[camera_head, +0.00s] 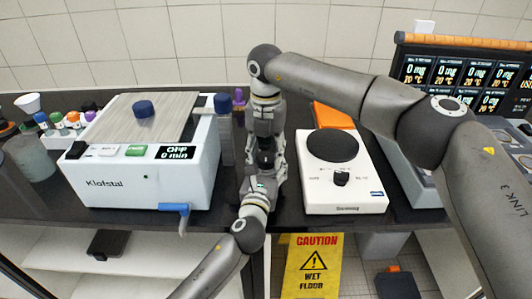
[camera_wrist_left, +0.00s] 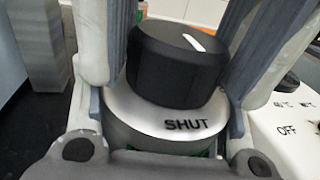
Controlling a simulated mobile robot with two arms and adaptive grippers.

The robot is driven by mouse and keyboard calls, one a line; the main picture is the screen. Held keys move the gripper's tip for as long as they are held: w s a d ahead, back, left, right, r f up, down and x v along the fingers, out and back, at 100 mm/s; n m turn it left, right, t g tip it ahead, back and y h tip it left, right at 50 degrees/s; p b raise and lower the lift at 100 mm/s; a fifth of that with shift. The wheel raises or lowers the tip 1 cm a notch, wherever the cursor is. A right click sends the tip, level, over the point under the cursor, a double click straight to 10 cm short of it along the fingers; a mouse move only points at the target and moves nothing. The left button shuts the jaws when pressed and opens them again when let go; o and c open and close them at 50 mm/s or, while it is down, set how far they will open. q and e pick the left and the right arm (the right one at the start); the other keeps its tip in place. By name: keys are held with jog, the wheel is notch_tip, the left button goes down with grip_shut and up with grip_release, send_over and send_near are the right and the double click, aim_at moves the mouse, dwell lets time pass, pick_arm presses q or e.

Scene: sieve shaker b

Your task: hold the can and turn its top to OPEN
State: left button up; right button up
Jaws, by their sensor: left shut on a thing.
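The can shows in the left wrist view as a black ribbed top (camera_wrist_left: 175,68) on a silver collar (camera_wrist_left: 150,120) marked SHUT. A white line on the top's face points away from the SHUT mark. No OPEN mark is visible. My left gripper (camera_head: 261,182) is shut on the can, with a finger on either side. In the head view the black top (camera_head: 265,160) is small, and the grippers hide most of the can. My right gripper (camera_head: 265,138) points down from above, close over the top. Its fingertips are too small to read, and it does not show clearly in the left wrist view.
A white Klofstal box (camera_head: 130,180) with a blue handle stands to the left. A white hotplate (camera_head: 345,190) stands close on the right. Small bottles (camera_head: 70,120) are at the far left, and display screens (camera_head: 465,80) at the back right. A yellow caution sign (camera_head: 312,265) is below the front edge.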

jog(key=c, duration=0.4)
jog(key=shift+n, duration=0.4)
jog(key=n, duration=0.3)
jog(key=shift+n, duration=0.3)
jog(key=n, duration=0.4)
jog(key=shift+n, duration=0.3)
jog(key=n, duration=0.4)
jog(key=shift+w+d+n, duration=0.1)
jog(key=shift+n, duration=2.4)
jog(key=shift+d, duration=0.1)
